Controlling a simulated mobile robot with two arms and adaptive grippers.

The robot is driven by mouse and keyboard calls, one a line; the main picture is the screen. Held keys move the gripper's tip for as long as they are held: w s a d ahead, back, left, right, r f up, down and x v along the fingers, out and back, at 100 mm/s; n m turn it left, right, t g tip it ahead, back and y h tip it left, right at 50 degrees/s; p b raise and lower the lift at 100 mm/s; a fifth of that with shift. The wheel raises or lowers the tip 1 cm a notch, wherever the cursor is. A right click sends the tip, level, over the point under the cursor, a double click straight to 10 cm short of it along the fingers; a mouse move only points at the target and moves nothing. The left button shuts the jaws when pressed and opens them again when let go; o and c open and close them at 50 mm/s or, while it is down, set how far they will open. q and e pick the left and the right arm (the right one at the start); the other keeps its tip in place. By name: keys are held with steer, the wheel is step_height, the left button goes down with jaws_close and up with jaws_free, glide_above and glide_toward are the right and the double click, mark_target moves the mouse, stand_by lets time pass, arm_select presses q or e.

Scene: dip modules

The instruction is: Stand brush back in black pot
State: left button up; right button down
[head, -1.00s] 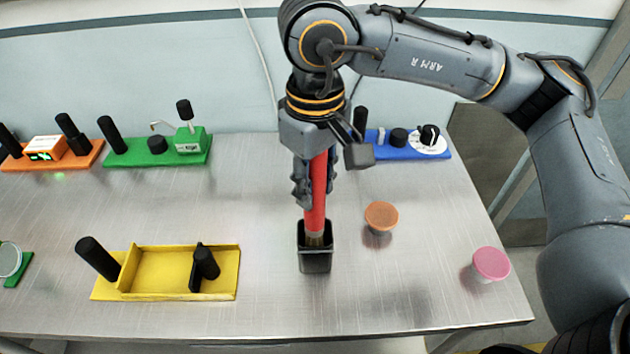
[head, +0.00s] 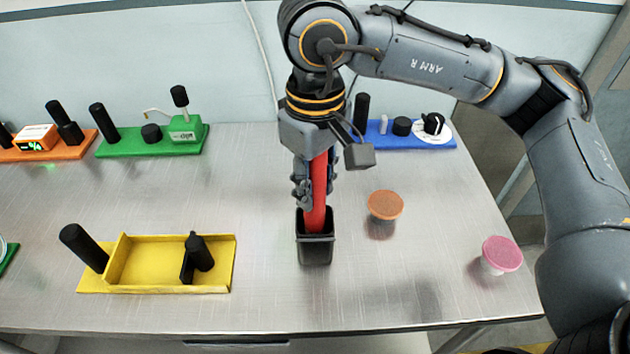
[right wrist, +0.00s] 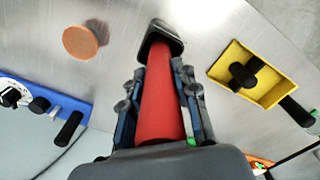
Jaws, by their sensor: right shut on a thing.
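The brush (head: 317,190) has a thick red handle and stands nearly upright. Its lower end is inside the black pot (head: 315,250), a square tapered cup on the metal table, and its bristles are hidden by the pot walls. My right gripper (head: 316,195) is shut on the red handle just above the pot's rim. In the right wrist view the brush (right wrist: 160,105) runs between the fingers into the mouth of the black pot (right wrist: 163,42). My left gripper is not in view.
An orange-topped cup (head: 385,206) stands close right of the pot, a pink-topped cup (head: 502,254) farther right. A yellow tray module (head: 220,285) lies left. Orange (head: 75,150), green (head: 130,146) and blue (head: 440,144) modules line the back. The table is clear between them.

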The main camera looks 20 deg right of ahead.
steer(key=c, duration=0.9)
jaws_free()
steer(key=shift+c, duration=0.2)
